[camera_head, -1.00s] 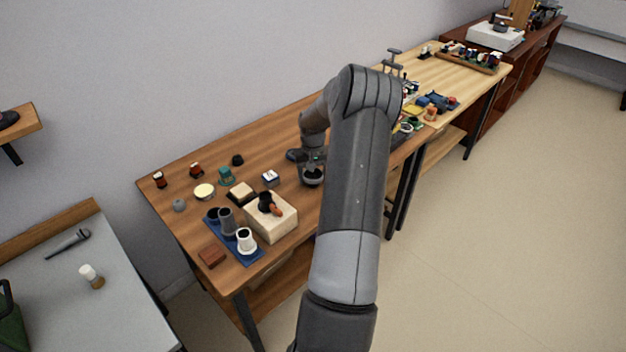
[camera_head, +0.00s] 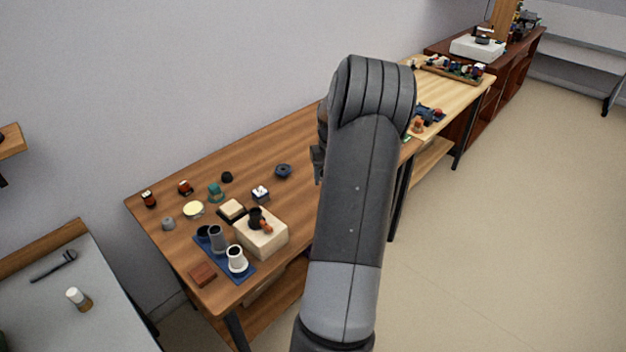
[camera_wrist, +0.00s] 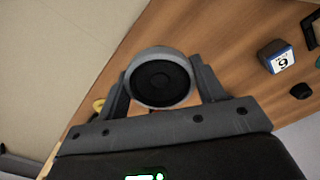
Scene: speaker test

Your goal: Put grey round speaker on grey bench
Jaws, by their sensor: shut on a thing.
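In the wrist view, my gripper (camera_wrist: 163,84) is shut on the grey round speaker (camera_wrist: 160,80), with a finger on each side of it. The speaker has a grey rim and a dark round face turned to the camera. In the head view, my arm hides the speaker and most of the gripper. A bench with a grey top (camera_head: 95,290) stands at the lower left of the head view. Another grey bench or shelf (camera_head: 565,75) is at the far right; I cannot tell which one the task names.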

